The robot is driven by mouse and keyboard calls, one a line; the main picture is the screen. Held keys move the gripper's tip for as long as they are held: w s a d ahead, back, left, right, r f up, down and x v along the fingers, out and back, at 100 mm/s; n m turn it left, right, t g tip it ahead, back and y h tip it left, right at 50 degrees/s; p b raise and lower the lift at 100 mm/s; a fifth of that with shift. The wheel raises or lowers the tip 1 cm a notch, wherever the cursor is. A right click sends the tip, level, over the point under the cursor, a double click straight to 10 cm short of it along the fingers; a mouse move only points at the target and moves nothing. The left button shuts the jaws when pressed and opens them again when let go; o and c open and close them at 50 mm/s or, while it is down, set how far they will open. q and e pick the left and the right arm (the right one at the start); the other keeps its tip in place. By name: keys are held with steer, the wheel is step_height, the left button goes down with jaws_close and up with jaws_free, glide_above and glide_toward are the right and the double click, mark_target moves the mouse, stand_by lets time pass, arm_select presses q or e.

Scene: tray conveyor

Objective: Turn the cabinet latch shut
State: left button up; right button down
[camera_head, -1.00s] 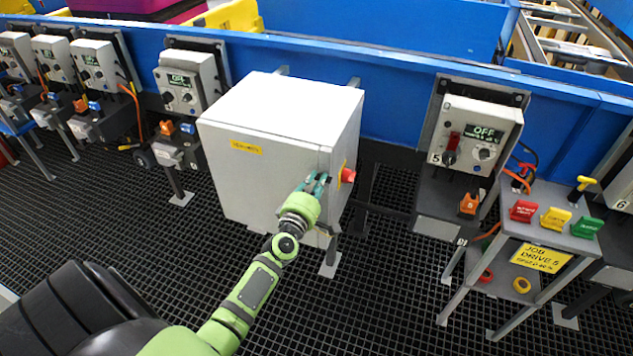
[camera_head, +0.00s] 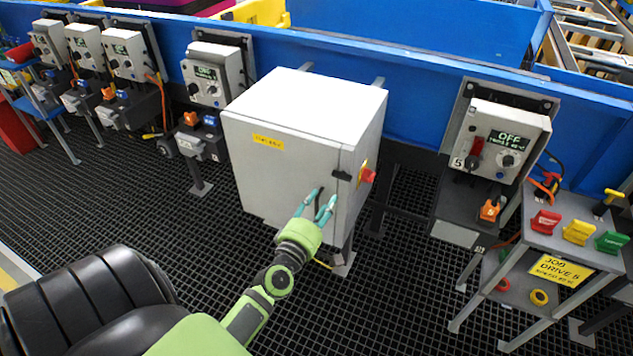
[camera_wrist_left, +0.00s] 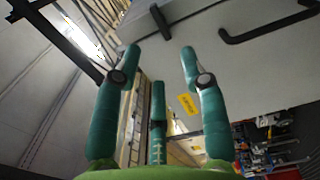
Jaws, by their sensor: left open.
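The light grey cabinet (camera_head: 265,185) stands in the middle of the head view, its door side facing me. A small black latch-like piece (camera_head: 342,176) sits at the door's right edge; I cannot tell its exact angle. A dark upright bar handle (camera_head: 319,196) is on the door left of it, partly behind my fingers. In the left wrist view, a black bar handle (camera_wrist_left: 266,23) and a small black piece (camera_wrist_left: 160,20) show on the grey surface. My left gripper (camera_head: 318,207) is open and empty in front of the door's right part, below the latch-like piece.
A red knob on a yellow plate (camera_head: 367,176) sticks out on the cabinet's right side. A control box reading OFF (camera_head: 505,140) and a stand with coloured tags (camera_head: 577,232) are to the right. Black grating floor (camera_head: 400,300) lies open in front.

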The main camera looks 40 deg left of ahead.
arm_select(q)
steer(key=shift+v, duration=1.35)
steer(key=s+d+f+m+g+h, duration=0.2)
steer(key=s+d+f+m+g, duration=0.15)
steer(key=f, duration=0.65)
steer(key=s+d+f+m+g+h, duration=0.1)
steer(key=s+d+f+m+g, duration=0.25)
steer(key=f, duration=0.65)
steer(key=s+d+f+m+g+h, duration=0.15)
steer(key=s+f+m, duration=0.35)
steer(key=f, duration=0.5)
steer(key=s+d+f+m+g, duration=0.1)
steer(key=s+f+m+g, duration=0.3)
steer(key=s+f, duration=0.3)
steer(key=s+d+f+m+g, duration=0.1)
steer(key=s+f+m+g, duration=0.3)
steer(key=s, duration=1.4)
step_height(320, 180, down, 3)
steer(key=m, duration=0.3)
steer(key=shift+s+f+m, duration=0.15)
steer(key=shift+s+m, duration=0.1)
steer(key=shift+m, duration=0.05)
steer(key=shift+d, duration=0.15)
steer(key=shift+c, duration=0.3)
